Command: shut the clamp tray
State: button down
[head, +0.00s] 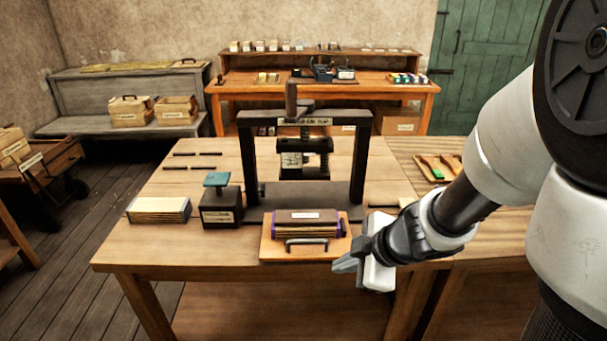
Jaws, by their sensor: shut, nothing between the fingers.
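The clamp tray (266,244) is a flat wooden board with a dark metal bow handle (306,243) at its front. The tray's right front corner is close to the fingers.
A black box with a teal top (217,200) and a pale stack (159,210) stand left of the tray. Green-marked tools (439,170) lie on the side table at right. Shelves with boxes line the back wall.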

aim_at(321, 259)
jog(key=shift+w+a+f+b, duration=0.55)
jog(key=shift+w+f+b, duration=0.5)
jog(key=shift+w+f, duration=0.35)
jog(key=shift+w+a+f+b, duration=0.6)
jog(key=shift+w+f+b, duration=0.55)
jog(key=shift+w, duration=0.4)
jog(key=shift+w+a+f+b, duration=0.55)
jog(key=shift+w+f+b, duration=0.4)
jog(key=shift+w+f, duration=0.5)
jog(key=shift+w+r, duration=0.1)
